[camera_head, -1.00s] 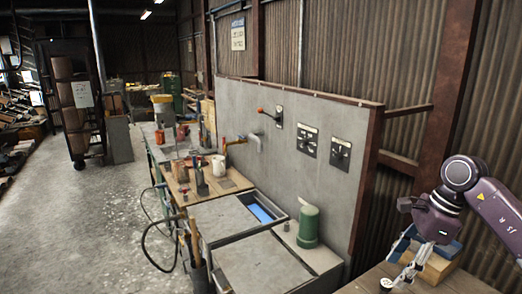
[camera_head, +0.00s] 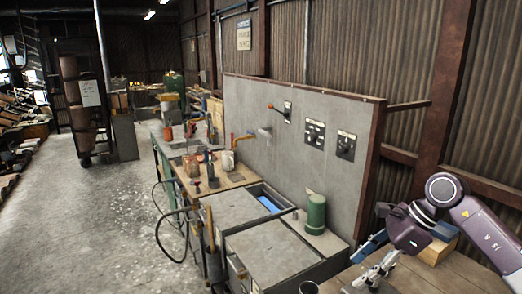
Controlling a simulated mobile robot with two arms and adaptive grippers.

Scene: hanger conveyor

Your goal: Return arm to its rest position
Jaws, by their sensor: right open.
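My right gripper (camera_head: 375,274) is at the lower right of the head view, above the wooden table top (camera_head: 425,279). Its fingers are apart and I see nothing held between them. My purple and grey right arm (camera_head: 440,205) comes in from the right edge, bent at a round joint. My left gripper and left arm are not in view.
A blue item (camera_head: 368,247) and a wooden block (camera_head: 437,249) lie on the table behind my right gripper. A green cylinder (camera_head: 315,214) stands on the grey bench left of it. A grey panel (camera_head: 300,150) with switches rises behind. The floor (camera_head: 100,230) at left is clear.

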